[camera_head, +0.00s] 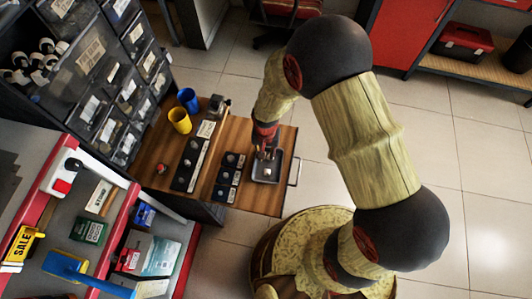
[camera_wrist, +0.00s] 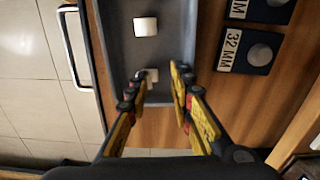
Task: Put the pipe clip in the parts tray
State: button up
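The parts tray (camera_wrist: 172,38) is a grey, shallow tray at the bench edge. It also shows in the head view (camera_head: 257,177), below my gripper (camera_head: 266,143). In the wrist view my gripper (camera_wrist: 160,78) has its two yellow fingers apart over the tray's near end, with no object visibly clamped. A small pale piece (camera_wrist: 152,74) lies in the tray by the left fingertip, partly hidden by it. I cannot tell for sure which piece is the pipe clip.
Dark labelled blocks with grey discs (camera_wrist: 260,55) stand beside the tray, one marked 32 MM. A metal handle (camera_wrist: 72,50) is on the tray's other side. A yellow cup (camera_head: 179,120) and blue cup (camera_head: 188,99) stand farther back, near the parts drawers (camera_head: 95,80).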

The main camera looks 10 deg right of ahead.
jog(key=w+d+r+t+p, duration=0.1)
jog(key=d+r+p, duration=0.15)
jog(key=r, duration=1.05)
jog(key=d+r+t+p, duration=0.1)
jog(key=r+p, duration=0.2)
jog(key=r, duration=0.9)
jog(key=s+d+r+n+t, duration=0.1)
jog(key=s+d+r, duration=0.3)
jog(key=s+r, duration=0.3)
jog(key=s+d+r+n+t, duration=0.2)
jog(key=s+d+r, duration=0.3)
jog(key=r, duration=1)
jog(key=s, duration=0.2)
jog(key=shift+s+d+r+t, duration=0.15)
jog(key=shift+s+r+t, duration=0.15)
jog(key=shift+s, duration=0.1)
